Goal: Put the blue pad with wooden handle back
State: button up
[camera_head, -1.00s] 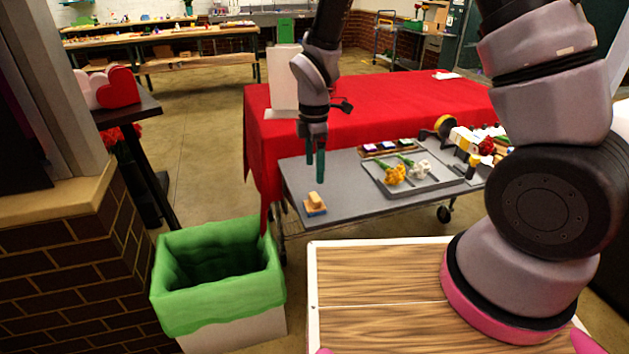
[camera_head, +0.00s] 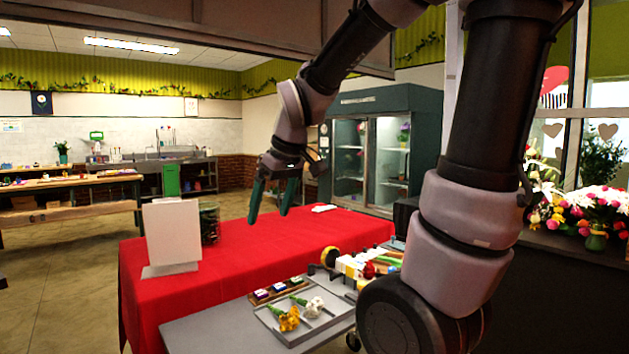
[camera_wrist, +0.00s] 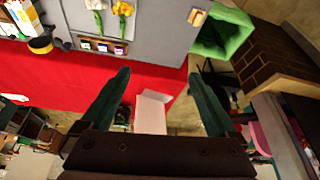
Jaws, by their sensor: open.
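The blue pad with wooden handle shows in the wrist view as a small tan and white block (camera_wrist: 197,17), on the edge of the grey table (camera_wrist: 160,30) beside the green-lined bin. Its blue part is hard to make out there, and the pad is out of the head view. My gripper (camera_head: 270,198) is open and empty, raised above the red-covered table. In the wrist view its two green fingers (camera_wrist: 158,82) are spread wide, with nothing between them but the background. The pad is well apart from the fingers.
A white upright board (camera_head: 171,235) and a dark glass jar (camera_head: 209,223) stand on the red table (camera_head: 270,250). The grey table holds a flower tray (camera_head: 290,338) and a wooden rack of small coloured blocks (camera_head: 277,290). A green-lined bin (camera_wrist: 222,35) stands beside it.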

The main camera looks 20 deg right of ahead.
jog(key=s+d+r+m+t, duration=0.3)
jog(key=s+d+r+m, duration=0.3)
jog(key=s+m, duration=0.3)
jog(key=shift+r, duration=0.5)
jog(key=shift+d, duration=0.2)
dwell(0.5)
